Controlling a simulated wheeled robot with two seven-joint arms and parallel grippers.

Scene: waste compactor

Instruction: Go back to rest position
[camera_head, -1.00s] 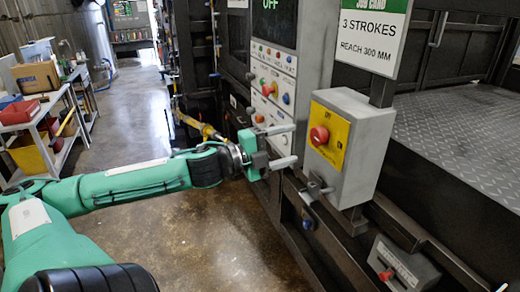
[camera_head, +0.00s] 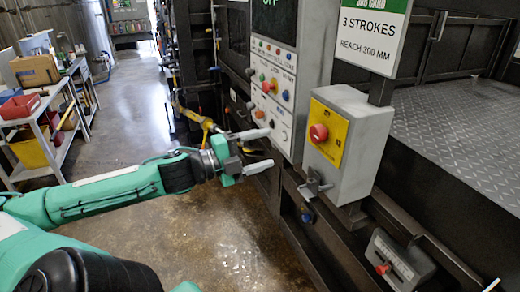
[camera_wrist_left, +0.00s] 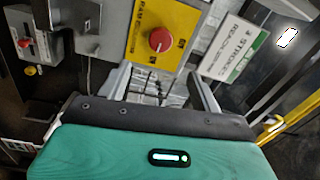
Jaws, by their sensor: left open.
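My left gripper (camera_head: 262,150) is open and empty, with its two fingers apart in the head view. It is left of the grey control box (camera_head: 362,133) with the red mushroom button (camera_head: 318,133) on a yellow plate, and touches nothing that I can see. In the left wrist view its open fingers (camera_wrist_left: 165,88) show in front of the red button (camera_wrist_left: 159,40) and the yellow plate. My right gripper is not in view.
A panel with buttons (camera_head: 271,86) stands behind the gripper. A lower grey box (camera_head: 402,262) with a red knob is at bottom right. A shelf with bins (camera_head: 28,115) is far left. The floor (camera_head: 205,240) between is clear.

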